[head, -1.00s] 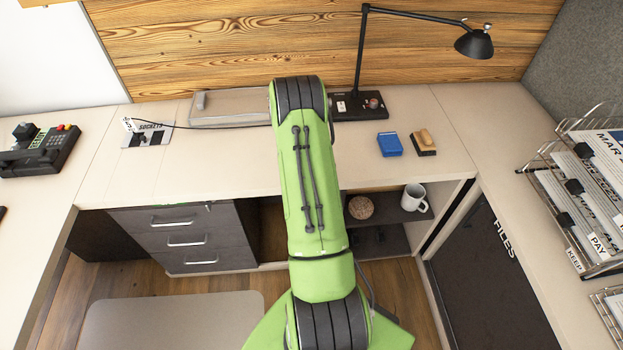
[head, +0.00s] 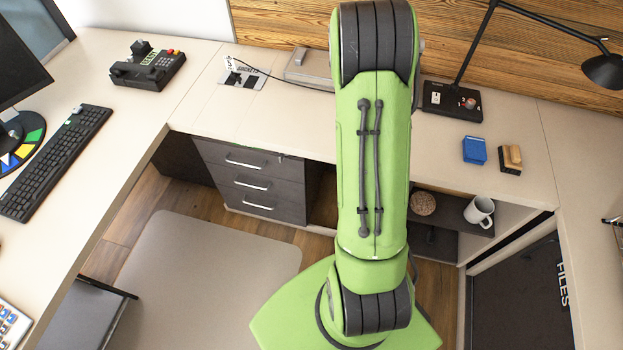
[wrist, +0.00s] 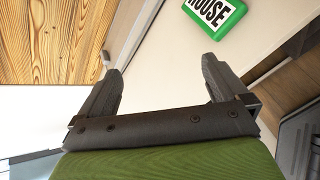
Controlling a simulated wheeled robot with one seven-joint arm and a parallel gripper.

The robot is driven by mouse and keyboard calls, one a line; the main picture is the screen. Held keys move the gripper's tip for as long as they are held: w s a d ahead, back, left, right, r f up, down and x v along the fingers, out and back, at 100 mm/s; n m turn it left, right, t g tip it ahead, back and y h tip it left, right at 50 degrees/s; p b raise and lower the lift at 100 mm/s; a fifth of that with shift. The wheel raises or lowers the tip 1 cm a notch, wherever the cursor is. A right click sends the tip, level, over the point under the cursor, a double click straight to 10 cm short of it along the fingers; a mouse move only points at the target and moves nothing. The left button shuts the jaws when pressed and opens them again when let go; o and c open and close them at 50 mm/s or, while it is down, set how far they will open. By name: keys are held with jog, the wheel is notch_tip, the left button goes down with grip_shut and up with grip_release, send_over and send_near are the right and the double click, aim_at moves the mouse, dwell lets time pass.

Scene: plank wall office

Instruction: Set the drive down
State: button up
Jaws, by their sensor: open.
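My gripper (wrist: 160,68) is open in the wrist view, its two dark fingers apart with nothing between them. In the head view my green arm hides the gripper. I cannot identify a drive for certain. A small blue box (head: 474,150) lies on the back desk (head: 440,150), right of my arm; I cannot tell whether it is the drive. A green-edged plate reading "HOUSE" (wrist: 214,15) shows beyond the right finger in the wrist view.
A tan and black block (head: 510,158) lies beside the blue box. The lamp (head: 452,103) stands behind them. A keyboard (head: 55,160), a monitor (head: 18,70) and a black-and-grey device (head: 147,68) stand on the left desk. A mug (head: 479,211) sits on the shelf below.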

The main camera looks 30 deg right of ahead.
jog(key=a+r+m+y, duration=0.4)
jog(key=a+r+m, duration=0.6)
jog(key=a, duration=0.5)
jog(key=s+a+r+m+g+y, duration=0.1)
jog(key=s+a+r+m+y, duration=0.1)
jog(key=s+a, duration=0.4)
jog(key=s+a+r+m+g+y, duration=0.1)
jog(key=s+a+r+m+y, duration=0.1)
jog(key=s+a+r+m, duration=0.3)
jog(key=s+a, duration=0.1)
jog(key=s, duration=0.3)
jog(key=shift+s+a+r+g, duration=0.15)
jog(key=shift+s+g, duration=0.25)
notch_tip(320, 180, up, 5)
jog(key=p, duration=0.5)
